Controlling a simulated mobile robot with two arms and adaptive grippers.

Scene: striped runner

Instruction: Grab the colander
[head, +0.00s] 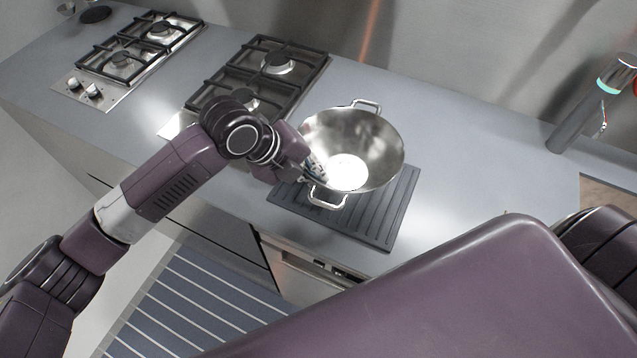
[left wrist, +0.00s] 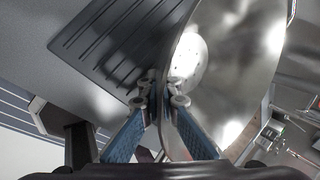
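The colander (head: 378,133) is a shiny metal bowl with two loop handles, upright on a dark ribbed mat (head: 382,226) on the counter. It fills the right of the left wrist view (left wrist: 235,60), where small holes show. My left gripper (head: 316,172) is at the colander's near-left rim, just above the near handle. In the left wrist view its two blue fingers (left wrist: 160,95) close in with one on each side of the rim, pinching the wall between their tips. My right gripper is not in view.
Two gas hobs, one nearer (head: 262,76) and one farther (head: 140,48), lie left of the colander. A tap (head: 590,105) stands at the right by the sink. A striped runner (head: 200,305) lies on the floor. Counter right of the mat is clear.

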